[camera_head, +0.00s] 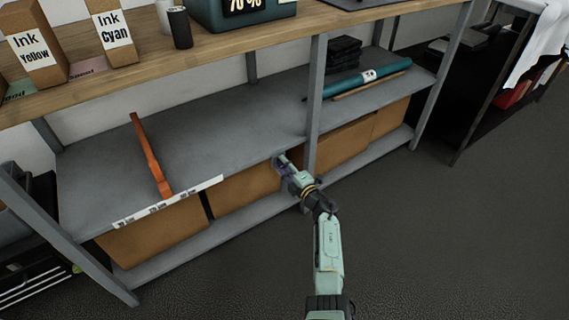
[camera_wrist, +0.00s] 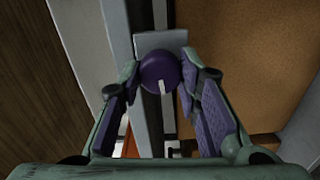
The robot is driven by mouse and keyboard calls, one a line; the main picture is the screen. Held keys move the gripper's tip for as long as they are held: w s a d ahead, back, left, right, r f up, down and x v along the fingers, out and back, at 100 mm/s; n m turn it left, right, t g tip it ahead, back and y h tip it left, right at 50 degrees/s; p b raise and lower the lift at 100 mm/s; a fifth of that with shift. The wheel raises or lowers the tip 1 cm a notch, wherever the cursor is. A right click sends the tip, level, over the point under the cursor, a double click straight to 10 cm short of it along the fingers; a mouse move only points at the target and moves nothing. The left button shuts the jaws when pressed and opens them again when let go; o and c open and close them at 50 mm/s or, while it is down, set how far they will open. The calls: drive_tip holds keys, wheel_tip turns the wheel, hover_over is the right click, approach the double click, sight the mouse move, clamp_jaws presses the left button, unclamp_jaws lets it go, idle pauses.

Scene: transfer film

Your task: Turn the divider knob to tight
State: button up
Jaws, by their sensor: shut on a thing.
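The divider knob (camera_wrist: 158,70) is a round purple knob with a white pointer line, seen in the wrist view in front of a small grey plate (camera_wrist: 172,42). The line points toward the bottom of that picture. My gripper (camera_wrist: 158,77) has one finger on each side of the knob and is shut on it. In the head view my gripper (camera_head: 286,168) is at the front edge of the middle shelf, beside a grey upright post. The knob is mostly hidden there by my gripper. No tight marking can be read.
An orange bar (camera_head: 150,153) lies across the grey middle shelf (camera_head: 235,125), with a white label strip (camera_head: 168,203) at its front. Cardboard boxes (camera_head: 240,188) fill the lower shelf. A teal roll (camera_head: 365,84) lies right of the post (camera_head: 316,90). The floor in front is clear.

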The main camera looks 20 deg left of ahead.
drive_tip(key=shift+r+m, duration=0.1)
drive_tip(key=shift+m, duration=0.4)
drive_tip(key=o, duration=1.1)
drive_tip(key=shift+o, duration=0.2)
drive_tip(key=v, duration=1.2)
